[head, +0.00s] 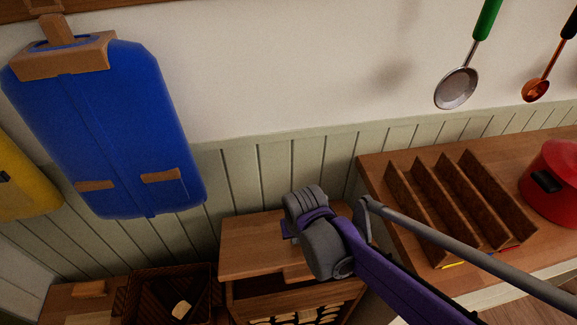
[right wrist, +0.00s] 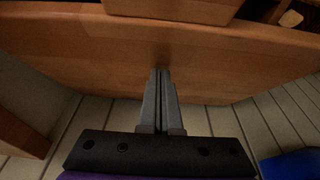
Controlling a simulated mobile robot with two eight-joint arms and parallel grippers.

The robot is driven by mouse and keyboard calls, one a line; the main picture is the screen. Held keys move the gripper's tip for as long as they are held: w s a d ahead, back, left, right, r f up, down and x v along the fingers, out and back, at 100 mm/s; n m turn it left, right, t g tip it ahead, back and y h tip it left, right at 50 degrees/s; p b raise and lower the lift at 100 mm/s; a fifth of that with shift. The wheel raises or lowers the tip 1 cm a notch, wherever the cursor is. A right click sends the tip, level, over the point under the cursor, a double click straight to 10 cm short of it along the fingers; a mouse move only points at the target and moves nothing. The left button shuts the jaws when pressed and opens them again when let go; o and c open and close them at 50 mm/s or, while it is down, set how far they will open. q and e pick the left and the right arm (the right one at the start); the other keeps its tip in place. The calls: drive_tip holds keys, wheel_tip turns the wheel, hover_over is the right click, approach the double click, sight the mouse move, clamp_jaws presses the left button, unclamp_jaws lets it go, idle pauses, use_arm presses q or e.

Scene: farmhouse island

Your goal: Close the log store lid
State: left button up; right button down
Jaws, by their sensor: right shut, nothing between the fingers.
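The log store (head: 237,300) is a wooden box low in the middle of the head view, with pale log ends (head: 290,319) showing below its front rim. Its wooden lid (head: 250,247) shows as a broad board above the box; how far it stands open is unclear. A wooden handle block (right wrist: 175,8) is on the board in the right wrist view. My right gripper (right wrist: 158,78) is shut and empty, its fingertips at the lid's face (right wrist: 80,50); contact is unclear. In the head view my right wrist hides the lid's right part. My left gripper is not in view.
A dark basket (head: 140,305) stands left of the log store. A blue coat-like bag (head: 110,120) hangs on the wall above. At right, a counter (head: 380,178) carries a wooden divided rack (head: 460,200) and a red pot (head: 560,185). Panelled wall stands behind.

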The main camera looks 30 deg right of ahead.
sight(298, 249)
drive_tip(key=shift+s+a+f+b, duration=0.15)
drive_tip(key=shift+s+f+b, duration=0.35)
drive_tip(key=shift+f, duration=0.3)
drive_tip(key=shift+s+a+f+b, duration=0.1)
drive_tip(key=shift+s+f+b, duration=0.3)
drive_tip(key=shift+f, duration=0.35)
drive_tip(key=shift+s+a+f+b, duration=0.1)
drive_tip(key=shift+s+f+b, duration=0.1)
drive_tip(key=shift+f+b, duration=0.25)
drive_tip(key=shift+s+f+b, duration=0.2)
drive_tip(key=shift+s+f, duration=0.05)
drive_tip(key=shift+f, duration=0.45)
drive_tip(key=shift+s+a+f+b, duration=0.1)
drive_tip(key=shift+s+f+b, duration=0.1)
drive_tip(key=shift+f+b, duration=0.25)
drive_tip(key=shift+f, duration=0.2)
drive_tip(key=p+v, duration=0.2)
drive_tip(key=w+p+v, duration=0.1)
drive_tip(key=p+v, duration=0.1)
drive_tip(key=v, duration=0.1)
drive_tip(key=p+v, duration=0.2)
drive_tip(key=p, duration=0.1)
drive_tip(key=shift+w+d+r, duration=0.2)
drive_tip(key=shift+w+r, duration=0.05)
drive_tip(key=shift+r, duration=0.35)
drive_tip(key=shift+f, duration=0.1)
